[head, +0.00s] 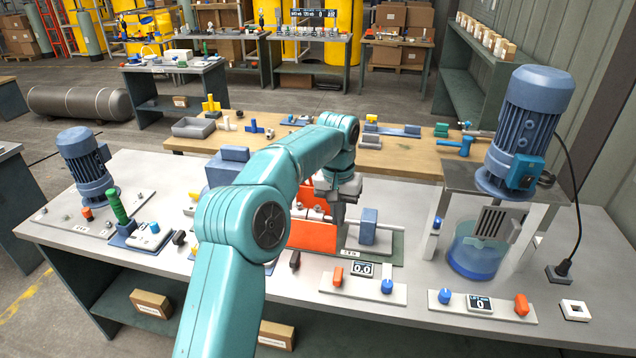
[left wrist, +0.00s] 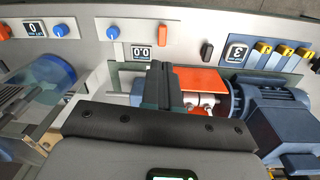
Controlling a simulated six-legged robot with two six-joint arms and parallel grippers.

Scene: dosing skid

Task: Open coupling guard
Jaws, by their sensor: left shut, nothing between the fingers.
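The coupling guard is an orange panel (head: 312,236) at the middle of the bench, partly hidden by my left arm. In the left wrist view the orange panel (left wrist: 203,80) lies between the blue motor (left wrist: 272,118) and my fingers. Silver coupling parts (left wrist: 203,102) show uncovered along its lower edge. My left gripper (head: 338,218) is shut and empty, just above the motor-and-pump set and close to the panel's right end. Its dark fingers (left wrist: 167,88) also show in the left wrist view; whether they touch the panel I cannot tell. My right gripper is not in view.
A blue pump block (head: 368,226) stands right of the gripper. A display box (head: 362,269) with knobs sits in front. A stirrer tank (head: 478,250) under a tall blue motor (head: 527,120) stands right. Another blue motor (head: 85,160) stands left. A wooden table (head: 400,158) is behind.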

